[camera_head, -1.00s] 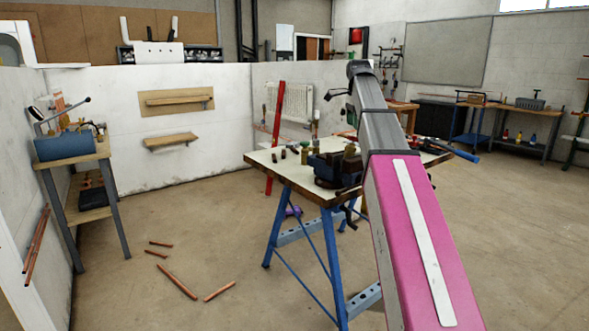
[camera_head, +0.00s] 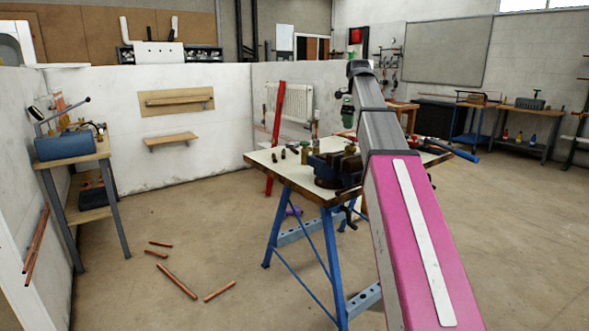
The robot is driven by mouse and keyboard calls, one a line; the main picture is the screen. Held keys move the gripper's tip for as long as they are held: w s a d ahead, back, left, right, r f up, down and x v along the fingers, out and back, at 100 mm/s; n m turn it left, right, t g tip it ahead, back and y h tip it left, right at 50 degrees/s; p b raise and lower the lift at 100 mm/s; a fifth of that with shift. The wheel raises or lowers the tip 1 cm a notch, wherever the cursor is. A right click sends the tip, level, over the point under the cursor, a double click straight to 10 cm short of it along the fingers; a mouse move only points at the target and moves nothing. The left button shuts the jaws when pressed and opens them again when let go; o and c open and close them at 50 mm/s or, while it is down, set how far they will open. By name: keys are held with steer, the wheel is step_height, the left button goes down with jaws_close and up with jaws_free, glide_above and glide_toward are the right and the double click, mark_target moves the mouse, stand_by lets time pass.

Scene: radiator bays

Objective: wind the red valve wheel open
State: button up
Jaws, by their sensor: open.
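I cannot make out a red valve wheel in the head view. A white radiator (camera_head: 291,101) hangs on the far bay wall, partly behind a red upright bar (camera_head: 277,128). My pink and grey arm reaches away toward the back of the room, beyond the workbench (camera_head: 308,190). Its far end bends down behind its own links, with a small dark part showing just left of the arm. My gripper's jaws are hidden there, so I cannot see what they are near.
The blue-legged workbench carries a dark blue vise (camera_head: 333,170) and small fittings. A side bench (camera_head: 75,152) with a blue toolbox (camera_head: 65,145) stands left. Copper pipes (camera_head: 176,281) lie on the floor. Floor between the left bench and the workbench is mostly clear.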

steer(key=shift+m, duration=0.7)
steer(key=shift+f, duration=0.15)
